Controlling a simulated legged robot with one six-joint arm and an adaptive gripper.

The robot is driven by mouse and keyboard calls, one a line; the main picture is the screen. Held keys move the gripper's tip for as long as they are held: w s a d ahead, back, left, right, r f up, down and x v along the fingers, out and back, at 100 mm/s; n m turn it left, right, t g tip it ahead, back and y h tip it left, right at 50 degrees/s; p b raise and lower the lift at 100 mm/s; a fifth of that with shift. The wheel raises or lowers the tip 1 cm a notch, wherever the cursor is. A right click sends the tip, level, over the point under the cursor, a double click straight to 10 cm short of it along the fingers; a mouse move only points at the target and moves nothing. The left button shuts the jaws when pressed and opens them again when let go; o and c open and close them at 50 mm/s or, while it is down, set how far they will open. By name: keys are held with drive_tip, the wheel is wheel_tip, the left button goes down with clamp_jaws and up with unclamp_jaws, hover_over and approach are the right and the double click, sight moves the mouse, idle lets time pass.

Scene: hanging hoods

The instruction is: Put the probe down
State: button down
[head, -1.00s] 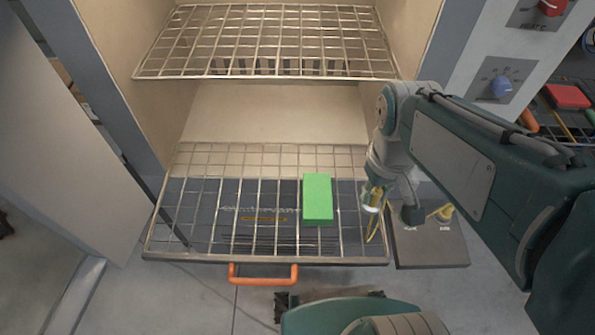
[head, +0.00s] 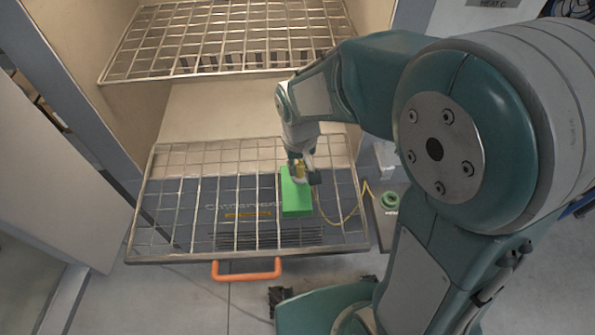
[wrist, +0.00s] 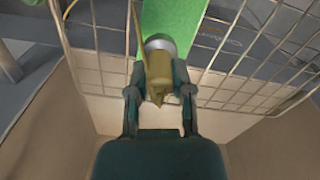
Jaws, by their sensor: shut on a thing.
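The probe (head: 299,171) is a small brass-coloured piece with a yellow cable. In the wrist view its brass body (wrist: 158,70) ends in a pale silver disc. My gripper (head: 304,172) is shut on it, with a finger on each side in the wrist view (wrist: 160,92). The probe is over the far part of a green block (head: 297,203), which also shows in the wrist view (wrist: 182,14). I cannot tell whether the disc touches the block. The block lies on the pulled-out lower wire rack (head: 160,222).
An upper wire rack (head: 215,45) spans the chamber above. An orange handle (head: 247,271) is at the lower rack's front. The yellow cable (head: 342,219) runs right to a dark unit (head: 388,222). An open door (head: 45,170) stands at left. The rack's left side is bare.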

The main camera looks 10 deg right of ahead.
drive_tip(key=f, duration=0.1)
drive_tip(key=a+f, duration=0.1)
drive_tip(key=f, duration=0.1)
drive_tip(key=shift+w+f, duration=0.15)
drive_tip(key=shift+f, duration=0.05)
drive_tip(key=shift+a+f, duration=0.1)
drive_tip(key=shift+a, duration=0.1)
drive_tip(key=shift+d, duration=0.25)
drive_tip(key=c, duration=0.5)
unclamp_jaws()
drive_tip(key=shift+d, duration=0.1)
drive_tip(key=shift+a, duration=0.25)
